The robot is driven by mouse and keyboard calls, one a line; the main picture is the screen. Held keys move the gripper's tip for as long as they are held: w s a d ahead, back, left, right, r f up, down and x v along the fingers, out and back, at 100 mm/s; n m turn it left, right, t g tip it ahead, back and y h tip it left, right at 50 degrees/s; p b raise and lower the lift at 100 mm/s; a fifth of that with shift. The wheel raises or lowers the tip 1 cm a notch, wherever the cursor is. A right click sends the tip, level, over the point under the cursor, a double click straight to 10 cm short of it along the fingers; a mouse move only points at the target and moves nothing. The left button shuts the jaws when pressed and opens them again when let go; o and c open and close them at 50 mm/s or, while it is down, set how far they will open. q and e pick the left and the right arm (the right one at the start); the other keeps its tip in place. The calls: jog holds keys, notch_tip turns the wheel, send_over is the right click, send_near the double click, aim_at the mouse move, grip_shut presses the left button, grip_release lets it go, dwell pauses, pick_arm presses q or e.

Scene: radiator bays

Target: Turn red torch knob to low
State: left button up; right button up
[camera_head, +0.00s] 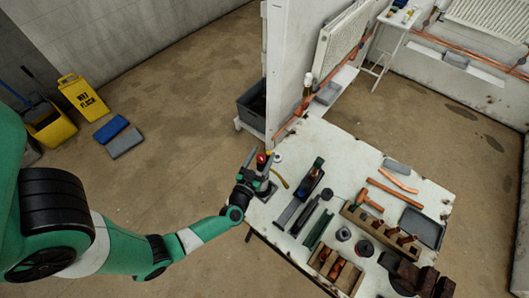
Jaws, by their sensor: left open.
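The red torch knob (261,158) shows as a small red spot near the left corner of the white workbench (325,150). A curved brass-coloured tube (280,179) sits just to its right. My left gripper (259,160) reaches in from the left, with its open fingers on either side of the red knob in this view. I cannot tell whether the fingers touch it. The gripper hides most of the torch body, and the knob's setting is too small to read. My right gripper is not in view.
On the bench stand a black tool holder (311,181), a wooden rack (383,228), a wooden crate (338,269), a dark tray (422,228) and copper pipe pieces (395,192). A white partition (288,65) rises behind the bench.

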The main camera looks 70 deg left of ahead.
pick_arm(q)
jog(key=shift+x, duration=0.95)
